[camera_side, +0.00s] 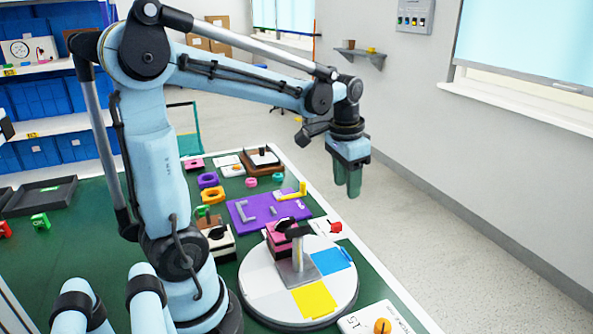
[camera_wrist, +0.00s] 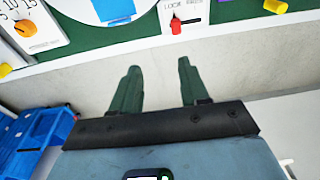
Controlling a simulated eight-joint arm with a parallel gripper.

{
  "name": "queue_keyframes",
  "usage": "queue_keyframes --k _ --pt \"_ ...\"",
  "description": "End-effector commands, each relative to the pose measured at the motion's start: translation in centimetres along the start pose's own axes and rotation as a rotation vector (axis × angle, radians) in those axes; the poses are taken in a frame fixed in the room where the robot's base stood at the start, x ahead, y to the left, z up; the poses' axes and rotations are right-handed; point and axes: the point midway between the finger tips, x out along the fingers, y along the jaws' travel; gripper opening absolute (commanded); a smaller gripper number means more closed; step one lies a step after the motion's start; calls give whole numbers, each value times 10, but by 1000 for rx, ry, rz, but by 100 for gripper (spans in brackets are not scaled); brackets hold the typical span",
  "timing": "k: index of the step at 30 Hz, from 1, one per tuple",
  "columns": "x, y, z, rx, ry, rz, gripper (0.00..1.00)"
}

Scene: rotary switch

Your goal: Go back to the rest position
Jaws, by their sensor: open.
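My gripper (camera_side: 353,190) hangs in the air at the end of my raised arm, fingers down, above and beyond the table's right edge. In the wrist view, my gripper (camera_wrist: 157,78) has its two green fingers apart, with nothing between them. The rotary switch, a white panel with an orange knob (camera_side: 382,326), is cut off at the bottom of the side view. The orange knob (camera_wrist: 25,28) also shows at the upper left of the wrist view, beside printed numbers. My gripper is well clear of it.
A white turntable (camera_side: 258,292) with coloured patches stands near the table's middle. A white panel with a red knob (camera_side: 335,227) lies near the right edge. A purple board (camera_side: 240,215) and several small parts lie behind. Beyond the edge is open floor (camera_side: 430,240).

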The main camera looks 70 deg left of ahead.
Motion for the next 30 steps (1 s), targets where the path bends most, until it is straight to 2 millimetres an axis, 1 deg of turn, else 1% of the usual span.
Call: queue_keyframes --k 1,6,12,15,18,21,30 --pt "-4 13 6 6 40 -8 45" --pt "-11 48 21 3 185 -22 45" --pt "-10 83 41 -1 351 -8 45" --pt "-8 96 49 -4 418 7 45" --pt "-5 104 54 -8 467 21 45" --pt "-4 109 57 -10 495 30 45" --pt "-3 110 58 -13 506 34 45"
